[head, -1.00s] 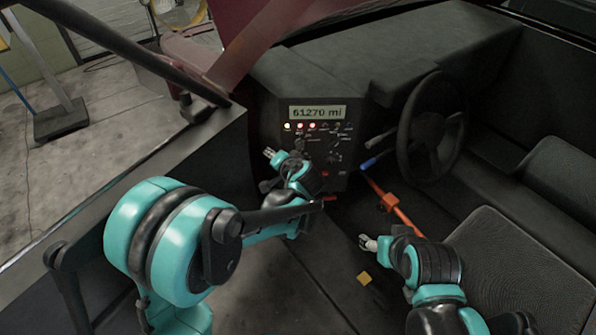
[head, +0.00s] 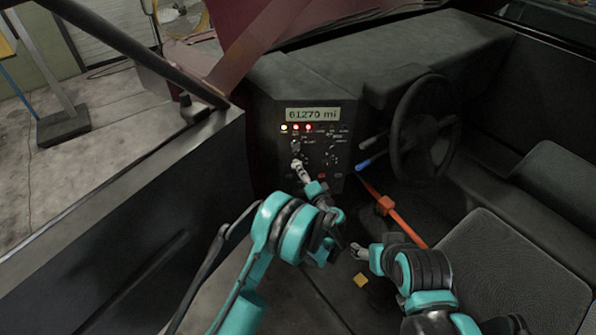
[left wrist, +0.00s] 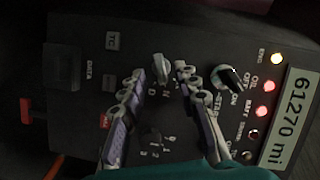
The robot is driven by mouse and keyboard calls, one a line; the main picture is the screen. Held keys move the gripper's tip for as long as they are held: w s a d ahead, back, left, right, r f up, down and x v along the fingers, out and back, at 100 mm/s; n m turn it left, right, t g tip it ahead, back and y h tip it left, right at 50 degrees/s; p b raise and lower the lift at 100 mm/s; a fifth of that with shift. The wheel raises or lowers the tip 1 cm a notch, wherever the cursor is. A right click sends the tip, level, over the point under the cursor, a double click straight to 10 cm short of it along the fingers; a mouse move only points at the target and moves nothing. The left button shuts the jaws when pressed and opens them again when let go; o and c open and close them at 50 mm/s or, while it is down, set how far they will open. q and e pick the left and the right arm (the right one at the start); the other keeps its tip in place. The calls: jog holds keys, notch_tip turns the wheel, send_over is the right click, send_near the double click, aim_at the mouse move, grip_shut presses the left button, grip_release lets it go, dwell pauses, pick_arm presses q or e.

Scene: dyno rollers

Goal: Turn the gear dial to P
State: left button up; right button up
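The dash panel (head: 262,110) holds the gear dial. In the left wrist view the gear dial (left wrist: 160,68) is a pale knob with the letters N and D beside it. The setting it points at cannot be read clearly. My left gripper (left wrist: 160,72) is open, with its fingertips on either side of the knob; whether they touch it is unclear. In the head view my left gripper (head: 297,166) is at the panel and hides the dial. My right gripper (head: 356,252) is low in front of the seat, away from the panel; its opening is hard to make out.
A dark ignition knob (left wrist: 230,78) marked OFF, ON and START is close to the left gripper. A numbered dial (left wrist: 151,137) is on the other side. The steering wheel (head: 425,128), a blue-tipped lever (head: 366,164) and an orange bar (head: 396,212) are to the right.

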pick_arm(q)
jog(key=x, duration=0.2)
jog(key=shift+w+a, duration=0.15)
jog(key=shift+w, duration=0.2)
grip_shut()
